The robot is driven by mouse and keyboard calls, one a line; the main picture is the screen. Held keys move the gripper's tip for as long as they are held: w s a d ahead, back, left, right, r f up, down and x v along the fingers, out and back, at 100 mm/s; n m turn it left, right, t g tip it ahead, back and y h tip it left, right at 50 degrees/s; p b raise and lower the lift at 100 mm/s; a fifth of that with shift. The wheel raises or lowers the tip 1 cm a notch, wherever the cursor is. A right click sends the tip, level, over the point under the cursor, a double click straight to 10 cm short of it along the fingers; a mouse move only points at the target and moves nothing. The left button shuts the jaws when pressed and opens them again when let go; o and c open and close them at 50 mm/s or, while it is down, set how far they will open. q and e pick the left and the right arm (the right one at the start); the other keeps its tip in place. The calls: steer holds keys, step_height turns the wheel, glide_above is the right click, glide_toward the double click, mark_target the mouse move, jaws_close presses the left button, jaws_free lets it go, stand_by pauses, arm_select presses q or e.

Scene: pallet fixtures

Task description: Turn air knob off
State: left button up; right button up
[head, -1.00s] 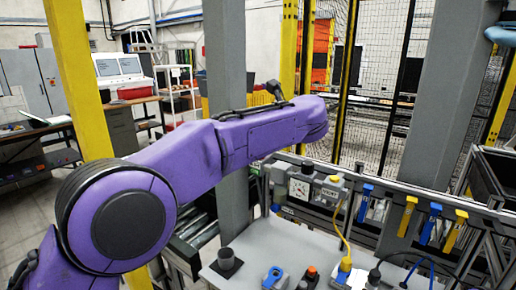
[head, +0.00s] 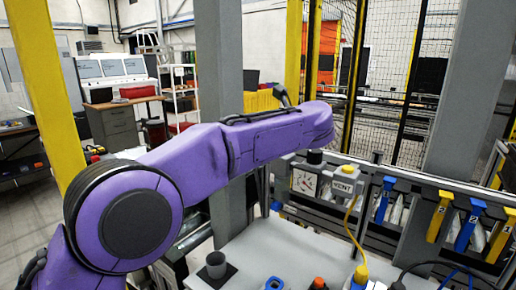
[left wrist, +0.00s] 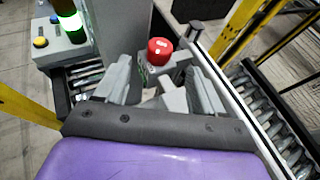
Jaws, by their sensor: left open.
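A round red knob (left wrist: 160,50) stands on a grey fitting in the left wrist view. My left gripper (left wrist: 163,84) is open, its grey fingers apart on either side of the view below the knob, with nothing seen held. I cannot tell whether a finger touches the fitting. My right gripper is in no view.
A grey pillar (head: 218,60) stands behind my left arm. Blue and yellow hangers (head: 468,230) line the rail at right. A light worktop (head: 265,245) lies below the gauge. A box with a lit stack light (left wrist: 70,22) and a roller conveyor (left wrist: 275,125) show in the wrist view.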

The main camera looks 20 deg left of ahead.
arm_select(q)
steer(key=p+x, duration=0.5)
steer(key=x, duration=0.5)
steer(key=shift+w, duration=0.15)
steer(key=shift+w+a+f, duration=0.1)
